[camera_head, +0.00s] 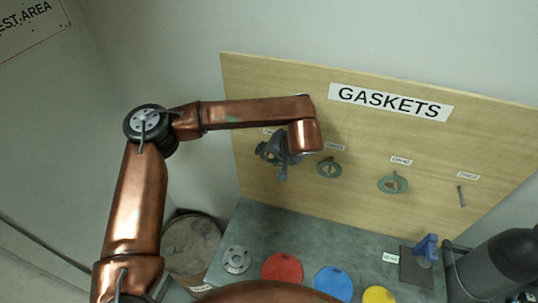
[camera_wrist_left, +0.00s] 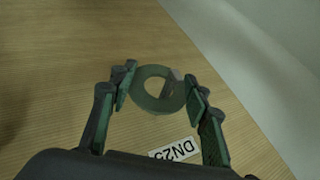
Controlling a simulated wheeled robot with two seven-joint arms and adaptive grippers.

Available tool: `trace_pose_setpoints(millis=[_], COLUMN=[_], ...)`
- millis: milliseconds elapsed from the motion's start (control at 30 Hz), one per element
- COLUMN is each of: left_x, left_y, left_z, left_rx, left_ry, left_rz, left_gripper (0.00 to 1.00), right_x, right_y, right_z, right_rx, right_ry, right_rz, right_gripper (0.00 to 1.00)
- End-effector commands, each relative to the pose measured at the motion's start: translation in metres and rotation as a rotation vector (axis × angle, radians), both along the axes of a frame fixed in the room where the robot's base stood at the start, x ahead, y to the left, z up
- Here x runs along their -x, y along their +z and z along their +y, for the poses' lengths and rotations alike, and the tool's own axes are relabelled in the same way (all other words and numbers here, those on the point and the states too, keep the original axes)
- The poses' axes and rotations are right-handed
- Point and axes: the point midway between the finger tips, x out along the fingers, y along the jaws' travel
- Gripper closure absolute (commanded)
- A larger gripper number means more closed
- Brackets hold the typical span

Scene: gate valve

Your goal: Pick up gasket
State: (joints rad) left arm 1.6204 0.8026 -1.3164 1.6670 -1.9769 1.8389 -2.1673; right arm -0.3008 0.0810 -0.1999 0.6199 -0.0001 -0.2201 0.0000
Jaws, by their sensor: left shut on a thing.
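A green ring gasket (camera_wrist_left: 141,97) is between the fingers of my left gripper (camera_wrist_left: 160,86) in the left wrist view, with a grey peg through or beside its hole. The left gripper is shut on the gasket at its rim. In the head view my left gripper (camera_head: 284,152) is at the leftmost place of the wooden board, and it hides most of the gasket (camera_head: 264,151) there. My right gripper is out of view.
The wooden board (camera_head: 400,140) reads GASKETS. Other green gaskets hang at the middle (camera_head: 322,172) and right (camera_head: 385,187); the rightmost peg (camera_head: 461,196) is bare. Below, a grey bench holds red (camera_head: 282,268), blue (camera_head: 333,282) and yellow (camera_head: 378,295) discs. A dark cylinder (camera_head: 505,262) stands right.

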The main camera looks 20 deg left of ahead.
Motion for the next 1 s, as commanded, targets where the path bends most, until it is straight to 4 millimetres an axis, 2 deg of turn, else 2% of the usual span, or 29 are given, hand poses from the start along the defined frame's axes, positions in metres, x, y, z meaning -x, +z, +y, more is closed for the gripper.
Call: trace_pose_setpoints(millis=[267, 433, 667, 1000], left_x=[0.000, 0.000, 0.047, 0.136], left_y=[0.003, 0.016, 0.013, 0.013], left_z=[0.000, 0.000, 0.002, 0.005], left_rx=[0.000, 0.000, -0.001, -0.002], left_ry=[0.000, 0.001, -0.003, -0.005], left_rz=[-0.001, -0.004, -0.002, -0.003], left_gripper=[0.73, 0.73, 0.73, 0.73], right_x=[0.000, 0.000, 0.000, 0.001], right_y=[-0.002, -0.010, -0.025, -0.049], right_z=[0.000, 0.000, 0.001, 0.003], right_rx=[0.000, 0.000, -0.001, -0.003], right_ry=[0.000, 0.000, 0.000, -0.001], right_rz=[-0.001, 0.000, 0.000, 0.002], right_gripper=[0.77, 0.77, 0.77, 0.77])
